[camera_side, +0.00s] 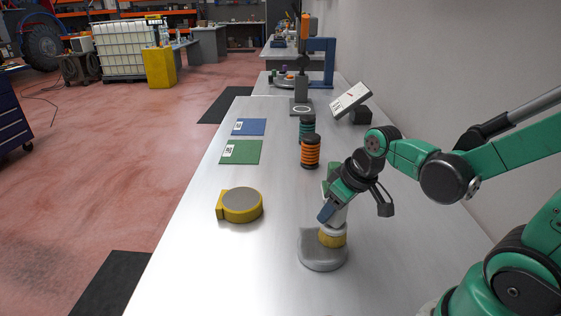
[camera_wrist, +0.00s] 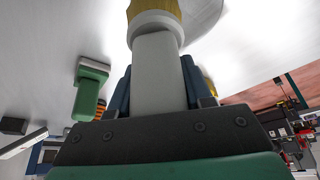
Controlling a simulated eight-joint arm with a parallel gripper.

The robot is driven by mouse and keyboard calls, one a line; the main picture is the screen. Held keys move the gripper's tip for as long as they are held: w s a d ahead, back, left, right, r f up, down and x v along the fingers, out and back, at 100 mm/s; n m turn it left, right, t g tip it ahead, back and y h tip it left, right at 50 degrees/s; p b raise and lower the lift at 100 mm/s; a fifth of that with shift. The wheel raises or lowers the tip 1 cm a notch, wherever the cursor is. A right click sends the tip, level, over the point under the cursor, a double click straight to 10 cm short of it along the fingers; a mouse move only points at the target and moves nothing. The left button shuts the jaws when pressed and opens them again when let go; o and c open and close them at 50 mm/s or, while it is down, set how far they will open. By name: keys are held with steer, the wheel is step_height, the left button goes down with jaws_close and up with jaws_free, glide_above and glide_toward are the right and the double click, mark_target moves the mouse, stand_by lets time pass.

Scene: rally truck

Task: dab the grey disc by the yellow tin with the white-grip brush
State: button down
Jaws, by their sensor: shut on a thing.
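My gripper (camera_side: 328,211) is shut on the white-grip brush (camera_side: 335,217), which is upright with its yellow end (camera_side: 332,238) down. In the wrist view the white grip (camera_wrist: 157,75) runs between my fingers to a pale collar and the yellow end (camera_wrist: 155,8). That end is at a grey rounded base (camera_side: 322,258); I cannot tell whether they touch. The base also shows in the wrist view (camera_wrist: 204,18). The low yellow tin (camera_side: 240,218) stands to the left on the bench, with the grey disc (camera_side: 243,200) at its top. A small yellow patch shows behind my finger in the wrist view.
Orange-and-black (camera_side: 310,152) and green-and-black (camera_side: 307,127) ribbed cylinders stand behind my gripper. A green item (camera_wrist: 90,80) is close by in the wrist view. Green (camera_side: 241,152) and blue (camera_side: 249,127) plates lie farther back. Bench (camera_side: 200,270) between tin and grey base is clear.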

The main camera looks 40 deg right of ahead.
steer(key=shift+s+a, duration=0.1)
steer(key=shift+s, duration=0.05)
steer(key=shift+w+d+f, duration=0.1)
steer(key=shift+w+d, duration=0.55)
steer(key=shift+w, duration=0.05)
steer(key=shift+s, duration=0.1)
steer(key=shift+s+a, duration=0.6)
steer(key=shift+a, duration=0.1)
steer(key=shift+r, duration=0.8)
